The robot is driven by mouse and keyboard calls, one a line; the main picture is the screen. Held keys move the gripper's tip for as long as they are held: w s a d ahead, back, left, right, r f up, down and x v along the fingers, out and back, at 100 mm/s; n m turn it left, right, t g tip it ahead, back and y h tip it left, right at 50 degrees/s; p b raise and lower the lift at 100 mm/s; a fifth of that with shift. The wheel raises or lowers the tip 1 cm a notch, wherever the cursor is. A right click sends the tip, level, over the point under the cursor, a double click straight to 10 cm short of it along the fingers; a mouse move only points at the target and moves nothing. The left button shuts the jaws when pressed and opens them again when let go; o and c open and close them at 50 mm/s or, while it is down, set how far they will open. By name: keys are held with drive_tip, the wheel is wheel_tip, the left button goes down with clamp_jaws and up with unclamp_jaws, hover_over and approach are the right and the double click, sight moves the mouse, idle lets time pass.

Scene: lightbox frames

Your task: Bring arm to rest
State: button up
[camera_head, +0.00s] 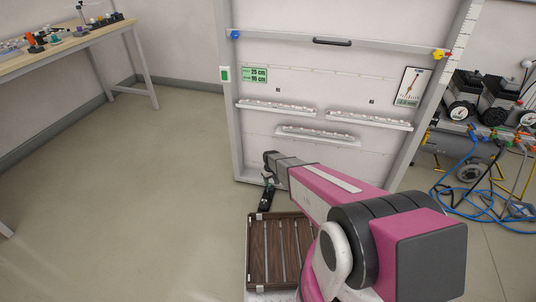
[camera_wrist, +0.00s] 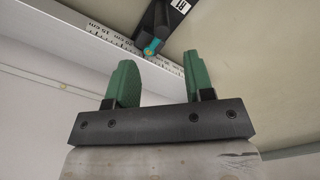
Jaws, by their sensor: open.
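My pink arm reaches from the lower right toward the foot of a white upright frame in the head view. My gripper shows in the wrist view (camera_wrist: 160,78), with two green fingers spread apart and nothing between them. In the head view the arm's end is small and dark, and its fingers are hard to make out. Beyond the fingertips in the wrist view is a dark object (camera_wrist: 153,22) with a teal and orange part, close to a white ruler-marked edge (camera_wrist: 90,38). I cannot tell how far it is from the fingers.
The white frame (camera_head: 238,110) carries a handle and several narrow shelves. A brown slatted tray (camera_head: 257,250) lies below the arm. A workbench (camera_head: 70,45) stands at the upper left. Machines and blue hoses (camera_head: 465,197) crowd the right. The left floor is clear.

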drive_tip(key=s+d+r+m, duration=0.2)
drive_tip(key=s+d+r, duration=0.2)
drive_tip(key=s+r, duration=0.4)
drive_tip(key=s+d+r+m, duration=0.1)
drive_tip(key=s+d+r, duration=0.4)
drive_tip(key=r, duration=1.2)
drive_tip(key=s+d+r+m, duration=0.2)
drive_tip(key=s+d+r, duration=0.3)
drive_tip(key=s+r, duration=0.7)
drive_tip(key=shift+s+r+m, duration=0.15)
drive_tip(key=shift+s+m, duration=0.1)
drive_tip(key=shift+m, duration=0.05)
